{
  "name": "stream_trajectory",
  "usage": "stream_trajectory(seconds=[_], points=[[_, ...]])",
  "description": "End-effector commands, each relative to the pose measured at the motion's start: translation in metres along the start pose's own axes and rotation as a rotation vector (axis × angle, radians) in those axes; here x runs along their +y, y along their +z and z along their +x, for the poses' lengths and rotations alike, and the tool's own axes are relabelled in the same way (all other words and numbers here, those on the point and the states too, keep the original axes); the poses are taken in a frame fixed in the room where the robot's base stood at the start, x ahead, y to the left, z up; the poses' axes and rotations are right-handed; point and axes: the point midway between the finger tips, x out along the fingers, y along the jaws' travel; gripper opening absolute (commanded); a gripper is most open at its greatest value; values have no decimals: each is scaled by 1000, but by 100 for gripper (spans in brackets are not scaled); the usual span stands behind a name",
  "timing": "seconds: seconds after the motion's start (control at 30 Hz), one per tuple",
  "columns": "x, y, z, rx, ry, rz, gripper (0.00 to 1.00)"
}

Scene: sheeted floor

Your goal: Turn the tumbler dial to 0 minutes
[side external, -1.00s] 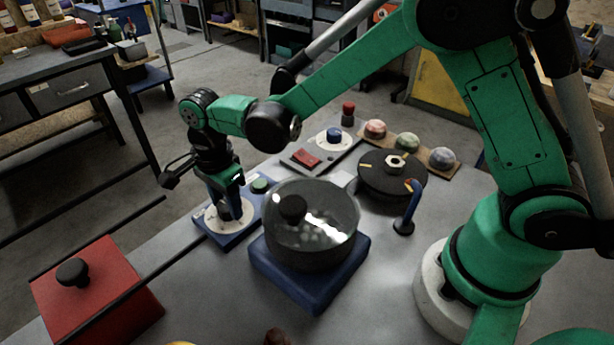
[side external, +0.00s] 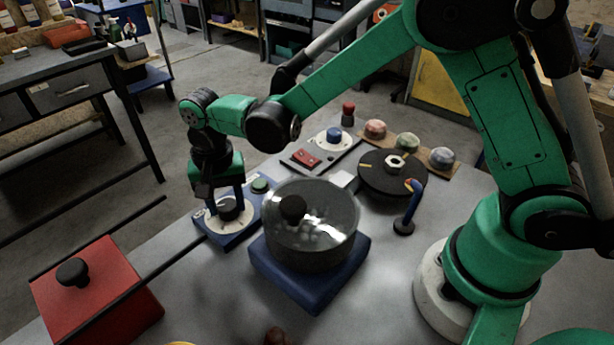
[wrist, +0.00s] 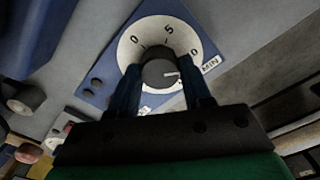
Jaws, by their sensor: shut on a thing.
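The tumbler dial's dark round knob (wrist: 158,73) sits on a white scale disc (wrist: 150,30) on a blue panel (wrist: 92,88). In the wrist view I read 0 at upper left, 5 at the top and a partly covered number at right, beside a MIN label. The knob's white pointer line points right, well away from the 0. My gripper (wrist: 160,80) is shut on the knob, one blue finger on each side; the right finger hides part of the scale. In the side view my gripper (side external: 228,202) points down onto the knob (side external: 228,211).
A pot with a glass lid (side external: 312,222) stands on a blue base close right of the dial panel. A red box with a black knob (side external: 95,290) is at front left. A black turntable-like disc (side external: 392,178) lies farther right.

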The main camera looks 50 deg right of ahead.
Motion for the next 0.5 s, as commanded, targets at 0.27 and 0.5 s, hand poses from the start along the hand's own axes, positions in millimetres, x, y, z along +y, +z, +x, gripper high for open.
stream_trajectory(seconds=[0.27, 0.5], points=[[0, 1, 0, -2, 0, -261, 0], [0, 1, 0, -2, 0, -489, 0]])
